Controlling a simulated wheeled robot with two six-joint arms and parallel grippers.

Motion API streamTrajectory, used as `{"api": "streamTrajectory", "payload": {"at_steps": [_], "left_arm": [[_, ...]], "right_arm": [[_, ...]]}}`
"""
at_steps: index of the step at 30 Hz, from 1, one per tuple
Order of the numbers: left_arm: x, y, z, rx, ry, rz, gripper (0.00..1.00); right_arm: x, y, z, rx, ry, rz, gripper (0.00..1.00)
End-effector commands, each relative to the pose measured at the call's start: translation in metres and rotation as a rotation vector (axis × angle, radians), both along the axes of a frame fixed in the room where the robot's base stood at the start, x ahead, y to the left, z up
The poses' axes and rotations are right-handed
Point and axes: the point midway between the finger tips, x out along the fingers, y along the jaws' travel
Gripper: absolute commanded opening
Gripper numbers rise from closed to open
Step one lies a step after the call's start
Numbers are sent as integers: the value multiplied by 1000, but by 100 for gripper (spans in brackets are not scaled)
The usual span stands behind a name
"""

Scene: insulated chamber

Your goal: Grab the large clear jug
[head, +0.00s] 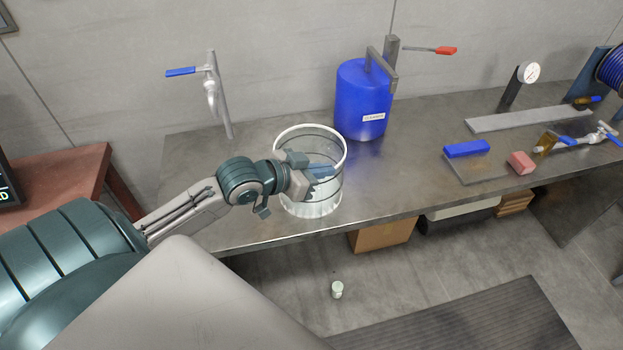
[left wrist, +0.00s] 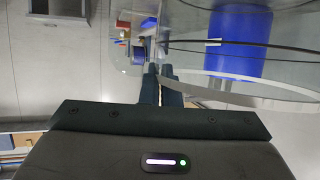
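The large clear jug (head: 331,187) stands upright near the front edge of the metal bench, with a pale rim and dark bands. My left gripper (head: 322,172) is at the jug's near left side, its fingers overlapping the jug in the head view. In the left wrist view, the jug's clear wall (left wrist: 225,60) fills the right side. The two dark fingers of the left gripper (left wrist: 161,78) are close together there, with clear material at their tips; they look shut on the jug. The exact contact is hard to see. My right gripper is not in view.
A blue canister (head: 361,100) stands behind the jug on the metal bench (head: 420,180). A tap with a blue lever (head: 212,90) is behind at left. A blue block (head: 466,148) and a pink block (head: 521,162) lie at right. A small pale container (head: 337,289) is on the floor.

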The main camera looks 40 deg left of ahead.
Motion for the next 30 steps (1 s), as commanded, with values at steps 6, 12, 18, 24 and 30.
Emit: {"api": "streamTrajectory", "payload": {"at_steps": [6, 12, 18, 24, 30], "left_arm": [[0, 2, -5, 2, 11, 3, 0], [0, 2, -5, 3, 13, 4, 0], [-1, 2, -6, 3, 14, 4, 0], [-1, 2, -7, 3, 16, 5, 0], [-1, 2, -7, 4, 17, 6, 0]], "right_arm": [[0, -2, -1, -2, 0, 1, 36], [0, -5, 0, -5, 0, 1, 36], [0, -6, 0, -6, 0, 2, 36], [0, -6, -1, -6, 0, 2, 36], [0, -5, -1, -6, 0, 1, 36]]}}
